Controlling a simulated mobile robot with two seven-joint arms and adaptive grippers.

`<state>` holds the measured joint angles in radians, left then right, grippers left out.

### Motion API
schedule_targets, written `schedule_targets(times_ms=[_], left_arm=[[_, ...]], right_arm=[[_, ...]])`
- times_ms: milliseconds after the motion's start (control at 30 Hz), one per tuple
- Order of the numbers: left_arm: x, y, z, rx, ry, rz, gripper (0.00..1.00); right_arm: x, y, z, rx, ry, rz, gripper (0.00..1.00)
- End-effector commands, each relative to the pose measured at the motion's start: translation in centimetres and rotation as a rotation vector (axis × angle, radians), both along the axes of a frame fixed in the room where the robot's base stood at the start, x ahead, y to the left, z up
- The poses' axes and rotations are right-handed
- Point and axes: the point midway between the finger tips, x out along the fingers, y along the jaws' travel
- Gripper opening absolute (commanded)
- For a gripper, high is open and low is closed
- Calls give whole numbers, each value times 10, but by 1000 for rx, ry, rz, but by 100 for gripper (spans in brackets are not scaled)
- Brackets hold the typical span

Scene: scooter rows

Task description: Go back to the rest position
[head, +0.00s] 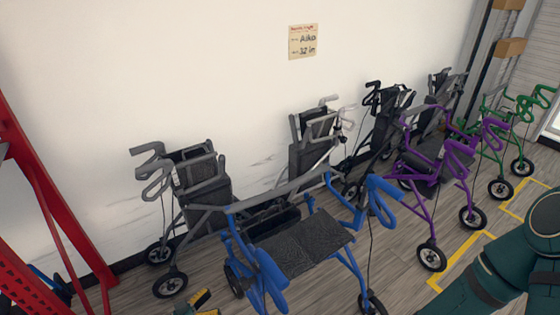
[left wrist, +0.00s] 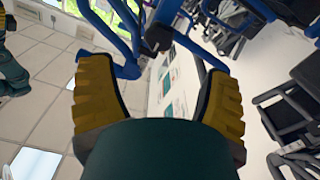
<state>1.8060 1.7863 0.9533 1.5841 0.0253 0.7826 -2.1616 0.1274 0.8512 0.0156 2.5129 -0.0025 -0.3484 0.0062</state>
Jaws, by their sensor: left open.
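My left gripper (head: 203,302) shows only in part at the bottom edge of the head view, left of the blue rollator (head: 305,245). In the left wrist view its two yellow fingers (left wrist: 158,85) stand wide apart with nothing held between them. Blue frame tubes (left wrist: 128,70) pass just beyond the fingertips; I cannot tell whether they touch. The blue rollator stands unfolded in front, with a black seat. My right arm (head: 500,270) comes in at the lower right of the head view; its gripper is outside the picture.
A grey rollator (head: 205,190), another grey one (head: 312,145), and a black one (head: 385,110) stand along the white wall. Purple (head: 435,165) and green (head: 500,135) rollators stand at right by yellow floor lines. A red rack (head: 55,220) is at left.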

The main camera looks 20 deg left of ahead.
Motion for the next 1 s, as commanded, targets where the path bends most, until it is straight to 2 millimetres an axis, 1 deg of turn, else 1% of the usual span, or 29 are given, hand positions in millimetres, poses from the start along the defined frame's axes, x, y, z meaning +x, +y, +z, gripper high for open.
schedule_targets(times_ms=[67, 167, 267, 300, 333, 400, 433, 500, 600, 700, 800, 900, 1000], left_arm=[[2, -6, 1, -5, 11, -15, 78], [8, -30, 3, -30, 75, -79, 78], [14, -74, 5, -63, 204, -185, 78], [14, -94, 6, -75, 269, -230, 78], [13, -108, 6, -80, 322, -262, 78], [7, -140, 6, -86, 450, -329, 78], [3, -153, 6, -84, 504, -355, 78], [-8, -182, 6, -71, 642, -404, 78], [-30, -213, 5, -31, 838, -443, 78], [-53, -233, 5, 28, 1021, -440, 78], [-76, -243, 7, 98, 1184, -397, 78], [-96, -244, 10, 171, 1321, -314, 78], [-111, -239, 17, 238, 1426, -196, 78]], right_arm=[[0, 0, 0, 0, 0, 0, 47], [0, 0, 0, 0, 0, 0, 47], [0, 0, 0, 0, 0, 0, 47], [0, 0, 0, 0, 0, 0, 47], [0, 0, 0, 0, 0, 0, 47], [0, 0, 0, 0, 0, 0, 47], [0, 0, 0, 0, 0, 0, 47], [0, 0, 0, 0, 0, 0, 47], [0, 0, 0, 0, 0, 0, 47], [0, 0, 0, 0, 0, 0, 47], [0, 0, 0, 0, 0, 0, 47], [0, 0, 0, 0, 0, 0, 47], [0, 0, 0, 0, 0, 0, 47]])
